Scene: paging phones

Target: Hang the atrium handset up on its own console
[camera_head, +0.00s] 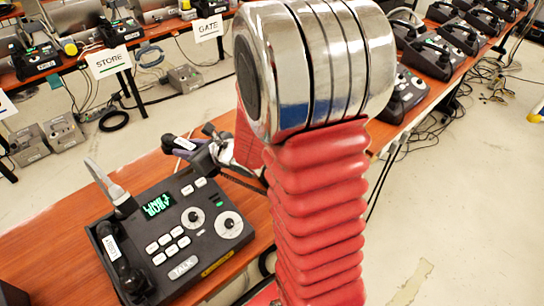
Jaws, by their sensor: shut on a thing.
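My gripper (210,148) is beyond my red arm, low over the right back side of a desk console, and partly hidden by the arm. It is shut on a dark handset (180,145) with a small white label, which is tilted and mostly hidden. The black console (205,250) has a green lit display, several white buttons, two round dials and a label reading TALK. Another dark handset (125,268) with a white label lies along the console's left side. I cannot read which handset is the atrium one, and the display text is unclear.
A gooseneck microphone (103,180) stands at the console's back left. More consoles stand on tables behind, with signs STORE (108,61) and GATE (207,28). Cables and grey boxes (45,138) lie on the floor.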

